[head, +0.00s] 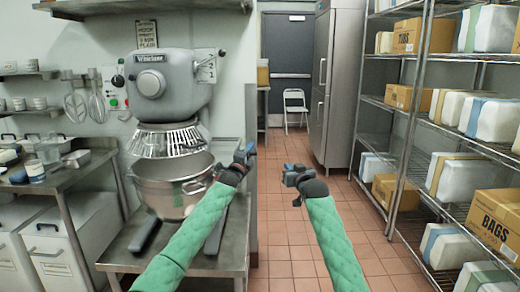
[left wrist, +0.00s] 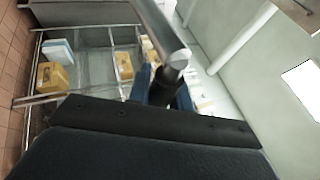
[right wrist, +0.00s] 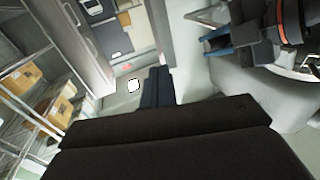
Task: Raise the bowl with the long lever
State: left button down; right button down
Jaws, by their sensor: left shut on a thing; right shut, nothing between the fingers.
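The steel bowl (head: 165,190) sits in the stand mixer (head: 158,78), under its wire guard (head: 166,141). My left gripper (head: 246,155) is at the mixer's right side, beside the bowl. In the left wrist view its blue fingers (left wrist: 164,92) are shut on the dark grip of the long lever (left wrist: 155,28), a shiny metal rod. In the head view I cannot make out the lever behind my gripper and arm. My right gripper (head: 294,177) is shut and empty, to the right of the left one. Its closed fingers also show in the right wrist view (right wrist: 157,86).
The mixer stands on a low steel table (head: 232,262). A wire shelf rack (head: 400,130) with boxes and wrapped packs lines the right side. A steel side table (head: 80,178) with small items is at the left.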

jog(key=w+d+r+n+g+y, duration=0.15)
jog(key=w+r, duration=0.35)
jog(key=r, duration=0.7)
jog(key=w+r+n+g+y, duration=0.15)
jog(key=w+r, duration=0.35)
jog(key=r, duration=0.7)
notch_tip(320, 180, down, 11)
jog(key=a+n+g+y, duration=0.2)
jog(key=n+g+y, duration=0.35)
jog(key=g, duration=0.25)
jog(key=s+a+f+n+g, duration=0.15)
jog(key=s+n+g, duration=0.35)
jog(key=n, duration=0.5)
jog(key=w+a+f, duration=0.2)
jog(key=a+f, duration=0.4)
jog(key=a, duration=0.3)
jog(key=shift+w+y, duration=0.4)
jog(key=shift+y, duration=0.05)
jog(key=shift+a+f, duration=0.1)
jog(key=shift+f, duration=0.1)
